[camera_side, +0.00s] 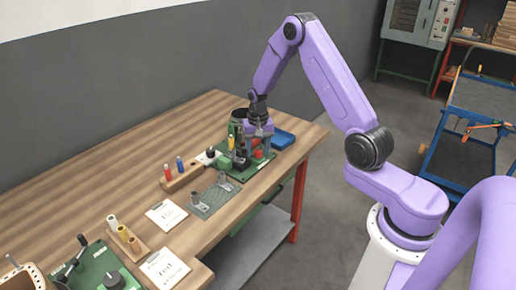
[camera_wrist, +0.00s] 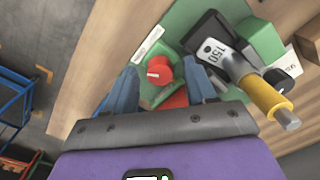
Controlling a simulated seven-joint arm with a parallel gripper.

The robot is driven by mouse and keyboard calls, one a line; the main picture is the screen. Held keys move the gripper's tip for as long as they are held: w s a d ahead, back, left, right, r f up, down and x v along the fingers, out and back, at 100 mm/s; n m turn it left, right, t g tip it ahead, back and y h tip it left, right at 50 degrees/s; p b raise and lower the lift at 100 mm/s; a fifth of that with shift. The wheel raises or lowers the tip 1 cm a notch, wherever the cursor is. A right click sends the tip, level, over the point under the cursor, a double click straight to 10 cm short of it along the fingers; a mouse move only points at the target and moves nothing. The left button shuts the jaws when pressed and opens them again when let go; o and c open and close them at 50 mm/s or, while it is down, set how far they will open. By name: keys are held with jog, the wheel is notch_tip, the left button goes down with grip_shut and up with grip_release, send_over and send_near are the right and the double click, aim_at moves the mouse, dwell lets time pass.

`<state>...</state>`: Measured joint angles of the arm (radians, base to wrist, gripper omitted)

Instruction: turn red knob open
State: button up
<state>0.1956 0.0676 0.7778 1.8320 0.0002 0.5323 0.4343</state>
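The red knob (camera_wrist: 159,71) shows in the wrist view as a round cap with a pale pointer mark, on a green base. In the side view a small red spot that looks like the knob (camera_side: 258,154) shows on the green board (camera_side: 236,172). My gripper (camera_wrist: 160,85) is open, with one blue-grey finger on each side of the knob and visible gaps to it. The fingers appear to be above it; I cannot tell the exact height. In the side view my gripper (camera_side: 256,140) is over the board, and its fingertips are hard to make out.
Wooden peg holders (camera_side: 182,179) stand further left.

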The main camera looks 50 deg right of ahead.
aim_at(258, 150)
notch_tip(258, 150, up, 17)
jog(key=shift+r, duration=0.2)
dwell(0.5)
notch_tip(258, 150, down, 17)
jog(key=m, duration=0.5)
jog(key=shift+d+f, duration=0.15)
jog(key=shift+f, duration=0.05)
dwell(0.6)
